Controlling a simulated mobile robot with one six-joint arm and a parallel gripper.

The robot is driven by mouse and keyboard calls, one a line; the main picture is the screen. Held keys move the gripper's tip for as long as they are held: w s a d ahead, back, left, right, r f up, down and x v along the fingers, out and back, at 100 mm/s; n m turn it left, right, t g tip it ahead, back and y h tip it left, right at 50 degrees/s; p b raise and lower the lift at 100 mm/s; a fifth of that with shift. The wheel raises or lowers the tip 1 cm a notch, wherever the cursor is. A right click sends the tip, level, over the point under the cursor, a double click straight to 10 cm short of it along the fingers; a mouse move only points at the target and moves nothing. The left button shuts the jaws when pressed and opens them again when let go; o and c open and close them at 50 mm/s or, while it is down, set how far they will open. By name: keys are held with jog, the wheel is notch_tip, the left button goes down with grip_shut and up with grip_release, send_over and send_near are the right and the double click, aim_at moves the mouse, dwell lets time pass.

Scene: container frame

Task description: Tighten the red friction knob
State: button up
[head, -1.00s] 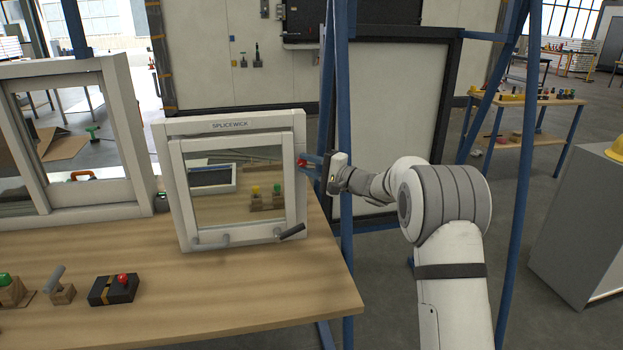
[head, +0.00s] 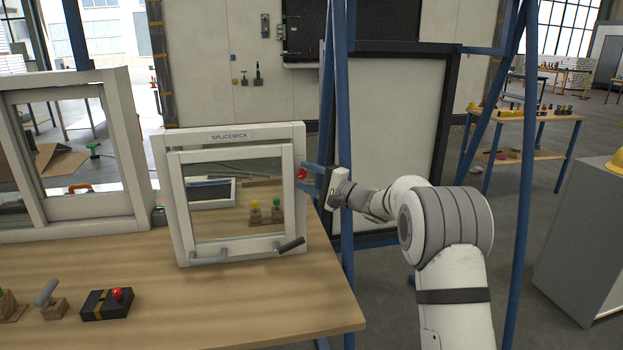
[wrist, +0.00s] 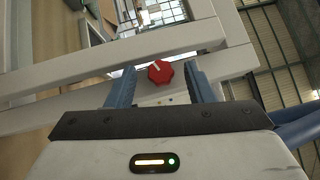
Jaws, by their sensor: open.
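The red friction knob (head: 301,174) sits on the right side of the white SPLICEWICK window frame (head: 298,215). In the wrist view the knob (wrist: 160,72) is faceted with a white mark on its face. My gripper (head: 306,176) is at the right side of the frame, level with the knob. In the wrist view my gripper's two blue fingers (wrist: 158,80) stand apart, one on each side of the knob, with a visible gap on both sides. They do not appear to touch it.
The frame stands on a wooden bench (head: 250,305) near its right end. A second white window (head: 125,150) stands at left. A black box with a red button (head: 107,303) lies in front. Blue posts (head: 342,120) rise close behind my gripper.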

jog(key=shift+s+d, duration=0.1)
jog(key=shift+d, duration=0.1)
jog(key=b+v, duration=0.1)
jog(key=v, duration=0.6)
jog(key=shift+d, duration=0.2)
jog(key=shift+s, duration=0.1)
